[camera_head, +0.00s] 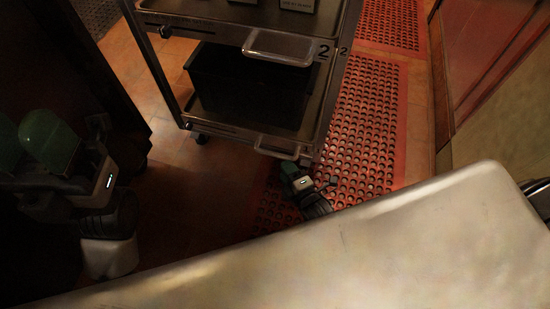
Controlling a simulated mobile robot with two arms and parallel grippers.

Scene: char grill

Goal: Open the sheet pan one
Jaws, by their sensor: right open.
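A metal rack cart (160,75) stands beyond the counter, with sliding pans on its levels. The upper pan has a clear handle (280,47) at its front, with the number 2 beside it. A lower pan has a similar clear handle (277,147) near the floor; I see no readable number on it. Which one is sheet pan one, I cannot tell. My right gripper (288,169) is small, green-tipped and open, just below the lower handle; whether it touches is unclear. My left gripper (45,142) is at the left edge, in shadow, away from the cart; its opening is unclear.
A pale metal counter (400,250) fills the front right. A dark bin (245,85) sits inside the cart. Perforated red mats (365,125) and tiled floor (165,160) lie around it. A wall or cabinet (490,60) closes off the right.

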